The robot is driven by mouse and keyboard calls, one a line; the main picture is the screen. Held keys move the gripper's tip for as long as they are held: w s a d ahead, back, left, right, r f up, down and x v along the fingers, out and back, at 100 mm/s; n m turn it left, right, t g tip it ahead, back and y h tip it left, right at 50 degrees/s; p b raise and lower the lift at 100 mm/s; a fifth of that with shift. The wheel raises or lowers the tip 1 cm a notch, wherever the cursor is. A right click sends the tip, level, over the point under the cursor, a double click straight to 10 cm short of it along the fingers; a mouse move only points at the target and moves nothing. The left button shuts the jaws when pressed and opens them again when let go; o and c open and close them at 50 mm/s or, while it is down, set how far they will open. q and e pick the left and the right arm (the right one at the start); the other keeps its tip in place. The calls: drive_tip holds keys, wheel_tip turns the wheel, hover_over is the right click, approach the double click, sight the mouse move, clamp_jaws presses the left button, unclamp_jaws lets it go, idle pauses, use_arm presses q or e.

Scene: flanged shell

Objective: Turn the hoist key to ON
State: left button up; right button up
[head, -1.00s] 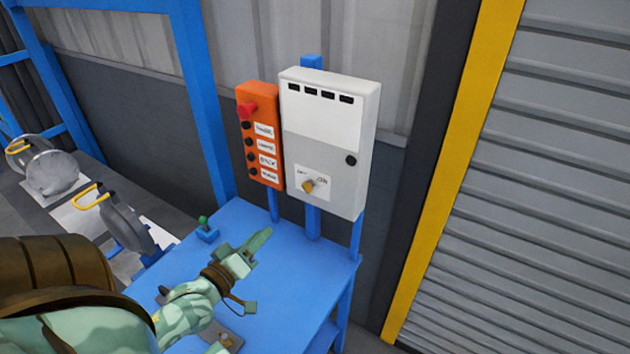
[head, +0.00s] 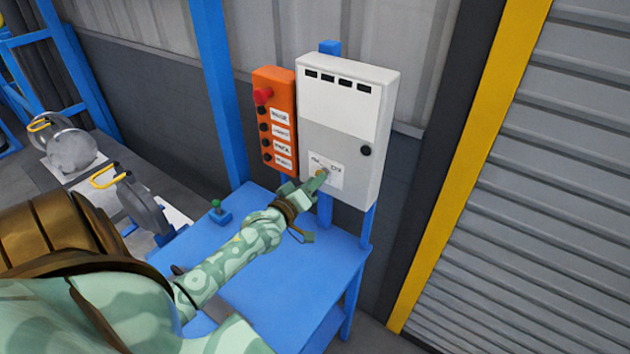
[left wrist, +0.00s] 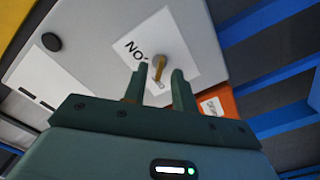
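The hoist key (head: 320,173) is a small brass key on a white label (head: 333,178), low on the front of the grey-white control box (head: 345,125). My left gripper (head: 314,183) is right at the key and partly hides it. In the left wrist view the key (left wrist: 158,67) shows between the two fingertips of the left gripper (left wrist: 158,74), with a gap on each side. The fingers are open. The "ON" print (left wrist: 134,48) appears upside down beside the key; the other print is partly hidden behind the fingers. My right gripper is not in view.
An orange button box (head: 275,120) with a red knob (head: 263,95) hangs just left of the control box. Below is a blue table (head: 300,275) with a small green-topped lever (head: 217,208). A grey roller shutter (head: 545,190) stands at the right.

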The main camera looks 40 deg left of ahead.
use_arm(q)
drive_tip(key=shift+w, duration=0.5)
clamp_jaws()
drive_tip(key=shift+s+m+p, duration=0.1)
drive_tip(key=shift+m+p, duration=1.8)
drive_tip(key=shift+m, duration=7)
